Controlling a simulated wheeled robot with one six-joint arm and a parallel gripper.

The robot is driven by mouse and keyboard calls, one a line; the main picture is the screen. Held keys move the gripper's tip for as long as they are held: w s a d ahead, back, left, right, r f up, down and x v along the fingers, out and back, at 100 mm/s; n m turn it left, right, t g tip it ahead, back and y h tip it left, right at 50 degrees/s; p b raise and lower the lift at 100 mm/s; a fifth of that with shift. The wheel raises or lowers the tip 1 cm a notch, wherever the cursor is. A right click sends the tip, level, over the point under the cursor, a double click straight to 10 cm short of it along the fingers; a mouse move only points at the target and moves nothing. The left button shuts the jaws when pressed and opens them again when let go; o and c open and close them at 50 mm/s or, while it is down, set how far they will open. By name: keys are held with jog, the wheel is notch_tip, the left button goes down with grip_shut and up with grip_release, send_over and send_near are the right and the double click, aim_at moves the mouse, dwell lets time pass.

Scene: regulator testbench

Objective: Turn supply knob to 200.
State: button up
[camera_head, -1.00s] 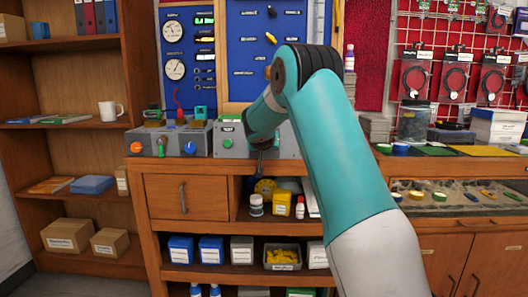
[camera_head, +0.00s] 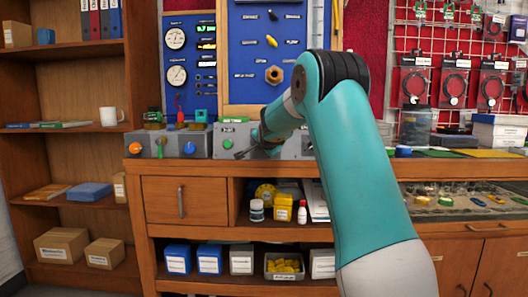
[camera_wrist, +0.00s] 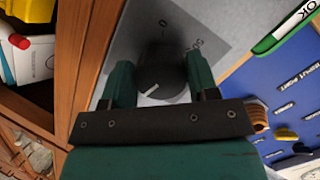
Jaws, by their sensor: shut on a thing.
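The supply knob (camera_wrist: 163,75) is a dark round knob on a grey panel (camera_wrist: 215,25) in the wrist view. My gripper (camera_wrist: 158,78) is shut on it, with one teal finger on each side. The knob's white pointer line points to the lower left of the picture. A 0 shows on the dial above the knob, and another number to its right is hard to read. In the head view my gripper (camera_head: 260,148) is at the front of the grey test box (camera_head: 222,153), and the knob cannot be made out there.
A green button (camera_head: 228,144) is on the test box. A grey unit with orange and blue knobs (camera_head: 175,150) stands to its left. Shelves below hold boxes and bottles; the right counter holds small items.

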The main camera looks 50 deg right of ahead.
jog(key=shift+s+d+f+m+t+b, duration=0.1)
jog(key=shift+m+t+b, duration=0.2)
jog(key=shift+m+b, duration=0.8)
jog(key=shift+m, duration=0.4)
jog(key=o, duration=0.9)
jog(key=p+v, duration=0.1)
jog(key=v, duration=1.6)
jog(key=shift+s+p, duration=0.1)
jog(key=shift+p, duration=0.25)
jog(key=shift+a, duration=0.3)
